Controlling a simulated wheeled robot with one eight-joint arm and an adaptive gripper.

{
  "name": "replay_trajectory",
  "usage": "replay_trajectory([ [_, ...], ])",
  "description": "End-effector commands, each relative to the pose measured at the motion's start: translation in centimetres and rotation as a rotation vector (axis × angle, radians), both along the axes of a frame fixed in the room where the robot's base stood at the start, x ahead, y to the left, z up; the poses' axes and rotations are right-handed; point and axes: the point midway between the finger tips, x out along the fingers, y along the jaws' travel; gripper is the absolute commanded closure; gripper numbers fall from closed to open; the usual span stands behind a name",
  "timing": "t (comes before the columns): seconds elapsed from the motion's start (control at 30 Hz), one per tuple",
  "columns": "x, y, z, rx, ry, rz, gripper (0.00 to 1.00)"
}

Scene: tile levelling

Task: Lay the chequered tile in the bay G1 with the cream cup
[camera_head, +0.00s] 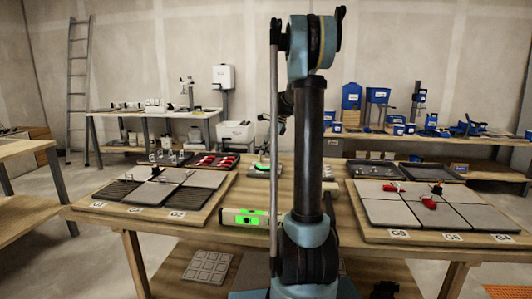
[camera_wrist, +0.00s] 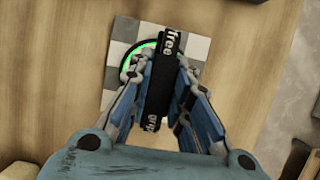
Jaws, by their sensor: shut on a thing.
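In the wrist view my gripper (camera_wrist: 163,72) is shut on the black handle of a cup (camera_wrist: 160,100); the handle bears pale lettering that reads "free" at one end. A green and dark ring shows beneath the handle, over the grey and white chequered tile (camera_wrist: 199,48). Whether the ring touches the tile cannot be told, and no cream colour shows on the cup. The fingers hide much of the tile. In the head view my column and arm largely hide the gripper. The left board (camera_head: 208,216) has labelled bays, some bare and dark; the labels are too small to read surely.
A dark tray with red pieces (camera_head: 213,160) lies behind the left board. Bare wood surrounds the chequered tile.

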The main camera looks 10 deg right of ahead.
Motion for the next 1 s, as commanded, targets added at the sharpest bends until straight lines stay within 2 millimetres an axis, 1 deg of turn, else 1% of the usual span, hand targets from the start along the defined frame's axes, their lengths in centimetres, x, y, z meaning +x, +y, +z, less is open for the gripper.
replay_trajectory([
  [0.37,0.0,0.0,0.2,0.0,0.0,0.0,1.0],
  [1.0,0.0,0.0,3.1,0.0,0.0,0.0,1.0],
])
